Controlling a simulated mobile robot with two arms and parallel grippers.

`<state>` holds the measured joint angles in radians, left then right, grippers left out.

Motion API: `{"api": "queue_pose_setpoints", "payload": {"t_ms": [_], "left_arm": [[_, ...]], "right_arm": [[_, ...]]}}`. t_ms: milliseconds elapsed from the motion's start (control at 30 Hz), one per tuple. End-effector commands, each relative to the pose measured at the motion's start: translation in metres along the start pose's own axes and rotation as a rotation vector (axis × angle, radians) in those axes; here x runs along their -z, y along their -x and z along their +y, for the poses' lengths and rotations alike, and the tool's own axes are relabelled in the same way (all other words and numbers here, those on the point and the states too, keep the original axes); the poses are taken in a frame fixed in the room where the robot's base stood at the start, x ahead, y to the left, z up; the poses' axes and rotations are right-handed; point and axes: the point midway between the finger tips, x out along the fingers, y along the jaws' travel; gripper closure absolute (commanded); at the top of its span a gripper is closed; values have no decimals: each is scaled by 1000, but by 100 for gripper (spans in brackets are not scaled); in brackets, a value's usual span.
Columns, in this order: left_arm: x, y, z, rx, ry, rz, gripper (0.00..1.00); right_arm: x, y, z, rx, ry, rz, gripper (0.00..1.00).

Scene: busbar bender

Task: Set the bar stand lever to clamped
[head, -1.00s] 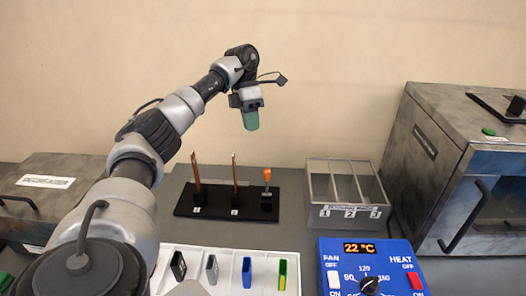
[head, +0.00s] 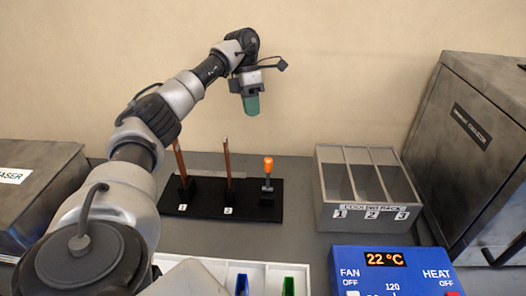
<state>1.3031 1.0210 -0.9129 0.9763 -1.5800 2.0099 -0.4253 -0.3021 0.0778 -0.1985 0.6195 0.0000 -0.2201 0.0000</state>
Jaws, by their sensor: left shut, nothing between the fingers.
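The bar stand is a black base (head: 210,208) on the table at centre, with two copper-coloured bars (head: 228,165) upright in slots marked 1 and 2. Its lever (head: 268,167) stands at the right end of the base, about upright, with an orange knob on top. My left gripper (head: 251,105) is above the stand, pointing down, its green fingers together with nothing held. It is apart from the lever, higher and slightly to the left in the picture. Part of bar 1 is close to my left arm's outline. My right gripper is not in view.
A grey bin with three numbered compartments (head: 332,212) stands right of the stand. A blue control box (head: 350,256) reading 22 °C is at front right. A metal cabinet (head: 446,160) is at right, a degreaser box (head: 30,172) at left, a white tray (head: 308,270) in front.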

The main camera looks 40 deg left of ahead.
Motion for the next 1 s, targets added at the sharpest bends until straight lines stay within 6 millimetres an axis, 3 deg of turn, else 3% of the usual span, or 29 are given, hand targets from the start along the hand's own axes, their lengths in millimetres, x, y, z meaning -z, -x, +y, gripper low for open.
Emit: {"api": "queue_pose_setpoints", "payload": {"t_ms": [233,367,600,867,1000], "left_arm": [[0,0,0,0,0,0,100],[0,-11,0,1,-2,3,100],[1,-52,1,2,-1,5,100],[1,-103,-1,2,1,6,100],[1,-106,-22,0,-2,2,100]], "right_arm": [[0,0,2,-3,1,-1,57],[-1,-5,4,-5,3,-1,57],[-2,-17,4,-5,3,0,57],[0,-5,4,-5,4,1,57],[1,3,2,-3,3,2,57]]}}
